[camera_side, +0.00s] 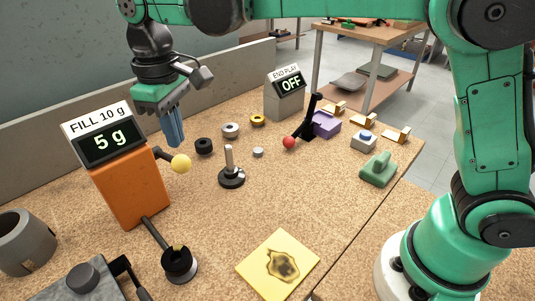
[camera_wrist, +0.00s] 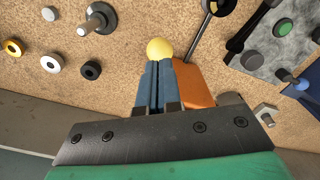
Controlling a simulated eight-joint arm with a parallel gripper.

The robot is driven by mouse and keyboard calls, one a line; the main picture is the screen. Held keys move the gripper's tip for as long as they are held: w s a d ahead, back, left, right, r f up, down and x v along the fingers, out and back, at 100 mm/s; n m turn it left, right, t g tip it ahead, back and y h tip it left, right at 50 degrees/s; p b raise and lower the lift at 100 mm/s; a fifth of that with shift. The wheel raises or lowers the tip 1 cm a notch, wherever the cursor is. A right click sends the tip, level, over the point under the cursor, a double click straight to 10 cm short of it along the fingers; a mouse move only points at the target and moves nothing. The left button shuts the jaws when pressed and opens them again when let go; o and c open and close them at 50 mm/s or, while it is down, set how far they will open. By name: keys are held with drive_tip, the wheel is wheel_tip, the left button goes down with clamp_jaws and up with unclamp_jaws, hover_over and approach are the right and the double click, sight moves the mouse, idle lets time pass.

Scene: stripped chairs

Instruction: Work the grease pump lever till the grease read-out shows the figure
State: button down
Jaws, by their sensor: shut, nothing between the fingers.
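The orange grease pump (camera_side: 132,190) stands at the left of the bench. Its read-out (camera_side: 108,142) shows "5 g", under a label reading "FILL 10 g". A lever with a yellow ball knob (camera_side: 181,163) sticks out from its right side. The knob also shows in the wrist view (camera_wrist: 159,48), just beyond my fingertips. My gripper (camera_side: 175,142) points down with its blue fingers together and empty, above and close to the knob. I cannot tell whether the fingers touch it. In the wrist view the fingers (camera_wrist: 156,80) hide part of the orange pump (camera_wrist: 190,85).
A grey box reading "OFF" (camera_side: 286,99) stands behind, near a red-knobbed lever (camera_side: 289,142). Several rings, including a yellow one (camera_side: 257,120), lie near a black-based spindle (camera_side: 231,177).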

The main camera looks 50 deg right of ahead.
drive_tip(key=shift+f, duration=0.2)
drive_tip(key=shift+f, duration=4.3)
drive_tip(key=shift+r, duration=6.05)
drive_tip(key=shift+s+d+r, duration=0.1)
drive_tip(key=shift+d, duration=0.3)
drive_tip(key=s+d+f+m+t, duration=0.3)
drive_tip(key=s+d, duration=0.2)
drive_tip(key=d, duration=0.2)
drive_tip(key=s+d+f+m+t, duration=0.3)
drive_tip(key=s+d+t, duration=0.1)
drive_tip(key=d, duration=0.4)
drive_tip(key=shift+s+f, duration=0.3)
drive_tip(key=shift+s, duration=0.4)
